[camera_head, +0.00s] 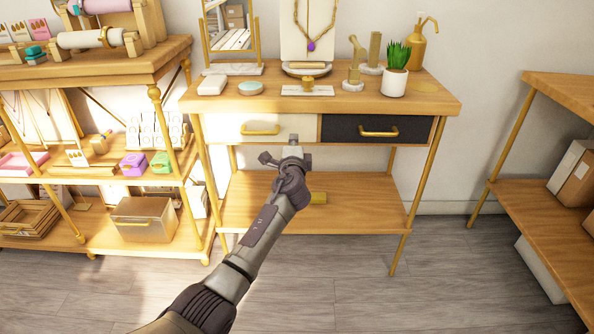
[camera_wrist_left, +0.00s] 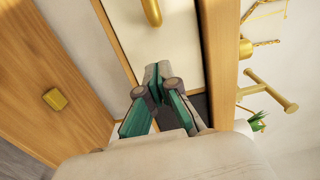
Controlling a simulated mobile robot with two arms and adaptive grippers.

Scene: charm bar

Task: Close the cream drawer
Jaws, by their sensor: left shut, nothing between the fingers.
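The cream drawer (camera_head: 226,129) is at the left under the wooden table top, with a horizontal gold handle (camera_head: 260,130). Its front looks about flush with the dark drawer (camera_head: 345,129) to its right; a small gap cannot be told. My left gripper (camera_head: 293,146) is shut and empty in front of the cream drawer's lower right part. In the left wrist view, the shut fingertips (camera_wrist_left: 157,78) point at the cream front (camera_wrist_left: 180,40), near the dark drawer (camera_wrist_left: 196,104); whether they touch is unclear. The right gripper is not in view.
The table top (camera_head: 430,97) holds a mirror, a necklace stand and a potted plant (camera_head: 394,82). A lower shelf (camera_head: 350,213) bears a small gold block (camera_head: 318,198). Shelving units stand left (camera_head: 165,62) and right (camera_head: 545,230). The floor in front is clear.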

